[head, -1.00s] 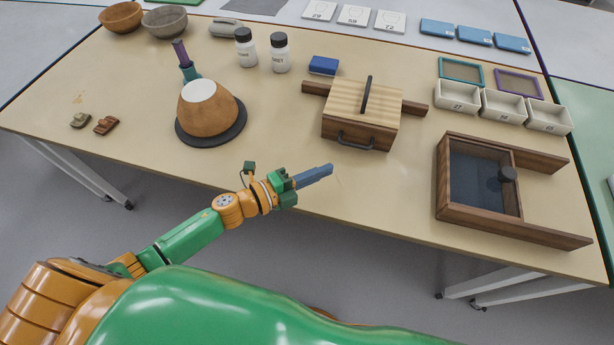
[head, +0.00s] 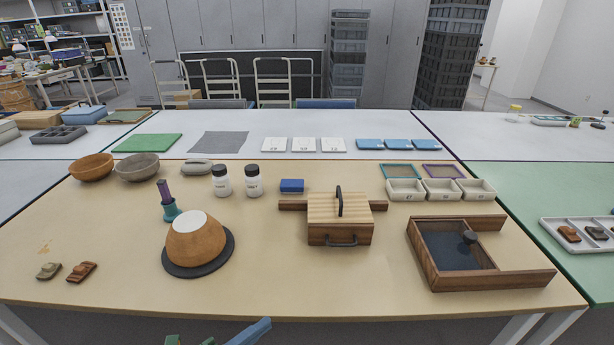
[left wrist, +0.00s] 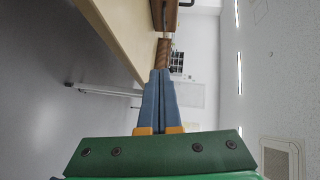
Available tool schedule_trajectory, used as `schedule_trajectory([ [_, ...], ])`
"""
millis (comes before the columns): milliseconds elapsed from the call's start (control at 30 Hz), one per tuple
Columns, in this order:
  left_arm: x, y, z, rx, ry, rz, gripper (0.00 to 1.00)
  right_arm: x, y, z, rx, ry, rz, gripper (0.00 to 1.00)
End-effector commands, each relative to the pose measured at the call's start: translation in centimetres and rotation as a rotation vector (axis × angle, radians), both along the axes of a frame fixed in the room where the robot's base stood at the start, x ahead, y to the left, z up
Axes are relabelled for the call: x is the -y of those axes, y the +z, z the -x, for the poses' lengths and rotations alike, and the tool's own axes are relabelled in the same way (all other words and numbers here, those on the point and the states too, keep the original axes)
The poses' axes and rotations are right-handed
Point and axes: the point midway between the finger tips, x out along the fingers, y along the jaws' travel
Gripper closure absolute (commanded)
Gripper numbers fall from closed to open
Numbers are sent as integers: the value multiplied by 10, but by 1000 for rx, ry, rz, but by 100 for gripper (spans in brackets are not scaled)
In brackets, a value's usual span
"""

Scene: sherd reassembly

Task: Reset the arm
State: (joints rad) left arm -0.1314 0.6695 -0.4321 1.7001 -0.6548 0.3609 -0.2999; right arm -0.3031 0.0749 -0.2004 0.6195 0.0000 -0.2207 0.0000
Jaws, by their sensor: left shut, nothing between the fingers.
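My right gripper is in neither view. On the table (head: 330,285), an orange-brown pot (head: 195,242) with a white top rests on a dark round base, apart from my gripper.
A wooden lidded box (head: 340,218) and an open-ended wooden frame (head: 458,250) stand right of centre. Two sherds (head: 65,271) lie front left. White bottles (head: 237,182), bowls (head: 115,167) and small trays (head: 440,189) stand farther back. The front strip is mostly clear.

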Motion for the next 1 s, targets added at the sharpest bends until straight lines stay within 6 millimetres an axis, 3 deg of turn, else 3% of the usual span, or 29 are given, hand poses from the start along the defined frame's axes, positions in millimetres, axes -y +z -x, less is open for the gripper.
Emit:
schedule_trajectory([
  [200,-30,-40,-11,-171,186,73,100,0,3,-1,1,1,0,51],
  [367,-58,-83,-10,-337,361,139,100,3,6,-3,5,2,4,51],
  [567,-98,-160,22,-625,657,245,100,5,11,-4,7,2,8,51],
  [667,-114,-206,59,-807,839,304,100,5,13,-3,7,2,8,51],
  [767,-122,-256,122,-1035,1059,364,100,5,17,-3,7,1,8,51],
  [800,-121,-275,154,-1135,1153,386,100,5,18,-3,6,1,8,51],
  [900,-111,-306,229,-1351,1358,423,100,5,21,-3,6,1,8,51],
  [1000,-99,-318,281,-1488,1487,435,100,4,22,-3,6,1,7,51],
])
